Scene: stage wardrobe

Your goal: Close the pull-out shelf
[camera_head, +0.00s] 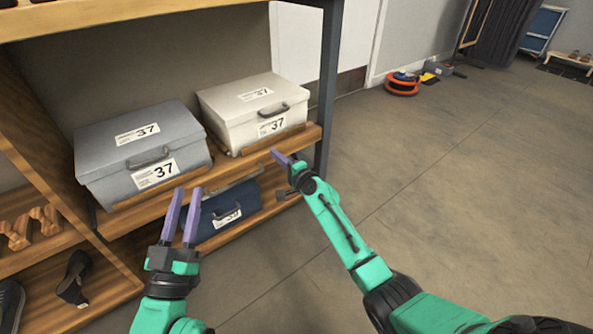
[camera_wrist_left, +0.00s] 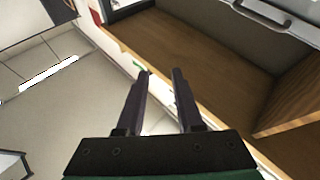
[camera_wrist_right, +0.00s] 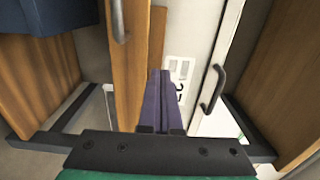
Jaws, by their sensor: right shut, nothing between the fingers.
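The wooden shelf board (camera_head: 264,148) carries a white box (camera_head: 240,104) and, to its left, a grey box (camera_head: 135,148). How far the board stands out is hard to tell. A metal handle (camera_wrist_right: 118,22) shows on its wooden front in the right wrist view. My right gripper (camera_head: 276,156) is shut and empty, its fingertips close to the shelf's front near the right end; I cannot tell whether they touch. My left gripper (camera_head: 188,190) is open and empty, in front of the lower shelf. It also shows open in the left wrist view (camera_wrist_left: 157,75).
A dark blue box (camera_head: 222,210) sits on the lower shelf, partly behind my left gripper. A dark upright post (camera_head: 329,80) stands at the shelf's right end. Shoes (camera_head: 75,277) lie at lower left. The floor (camera_head: 460,170) to the right is clear, with an orange cable reel (camera_head: 401,84) far back.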

